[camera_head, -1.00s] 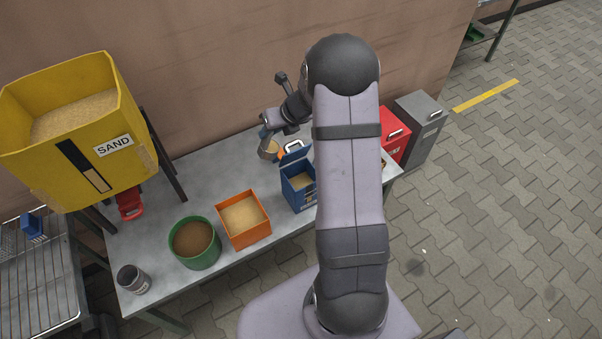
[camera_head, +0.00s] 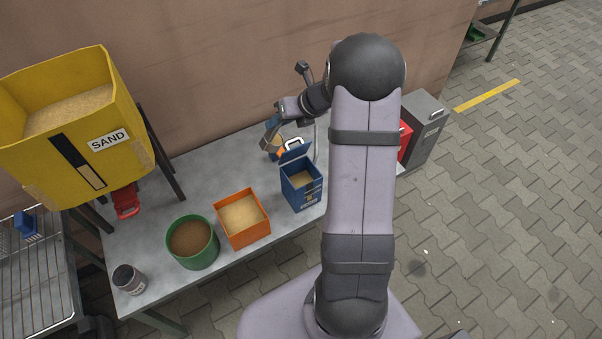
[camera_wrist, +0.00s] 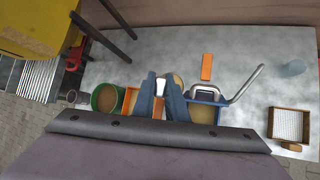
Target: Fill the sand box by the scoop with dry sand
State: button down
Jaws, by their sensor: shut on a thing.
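My gripper (camera_wrist: 162,104) is shut on the scoop, whose pale handle (camera_wrist: 160,86) shows between the fingers. The scoop's bowl (camera_head: 271,140) hangs below my gripper, beyond the blue box; tan colour shows there, but how much sand it holds is unclear. The blue sand box (camera_head: 302,191) stands on the table with its lid (camera_head: 296,153) raised; tan sand shows inside. The orange bin (camera_head: 242,220) holds pale, dry-looking sand. The green bucket (camera_head: 193,246) holds darker brown sand. The box also shows in the wrist view (camera_wrist: 222,104), partly behind a finger.
A yellow hopper marked SAND (camera_head: 130,155) stands at the left. A dark grey cup (camera_head: 129,279) is near the front left table edge. A square tray (camera_wrist: 290,124) lies at the right.

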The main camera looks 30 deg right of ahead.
jog(key=shift+t+y, duration=0.7)
jog(key=shift+y, duration=0.2)
jog(key=shift+s+d+b, duration=0.5)
jog(key=shift+d+b, duration=0.4)
jog(key=shift+b, duration=0.35)
jog(key=shift+s+d+b, duration=0.5)
jog(key=shift+d+b, duration=0.35)
jog(key=shift+b, duration=0.35)
jog(key=shift+s+d+m+t+y+b, duration=0.4)
jog(key=shift+d+y+b, duration=0.35)
jog(key=shift+b, duration=0.95)
jog(key=shift+s+d+f+t+y+b, duration=0.2)
jog(key=shift+s+d+t+y+b, duration=0.3)
jog(key=shift+b, duration=1.35)
jog(key=shift+s+d+f+m+t+y+b, duration=0.15)
jog(key=shift+d+f+t+y+b, duration=0.3)
jog(key=shift+b, duration=0.95)
jog(key=shift+d+f+m+t+y+b, duration=0.2)
jog(key=shift+f+b, duration=0.45)
jog(key=shift+b, duration=0.7)
jog(key=shift+s+d+f+m+t+y+b, duration=0.4)
jog(key=shift+y+b, duration=0.2)
jog(key=shift+b, duration=1.55)
jog(key=shift+s+d+f+t+y+p, duration=0.1)
jog(key=shift+s+d+t+y+p, duration=0.15)
jog(key=shift+d, duration=0.2)
jog(key=shift+s+d+f+t+y+p, duration=0.1)
jog(key=shift+d+t+y+p, duration=0.05)
jog(key=shift+d+t+p, duration=0.2)
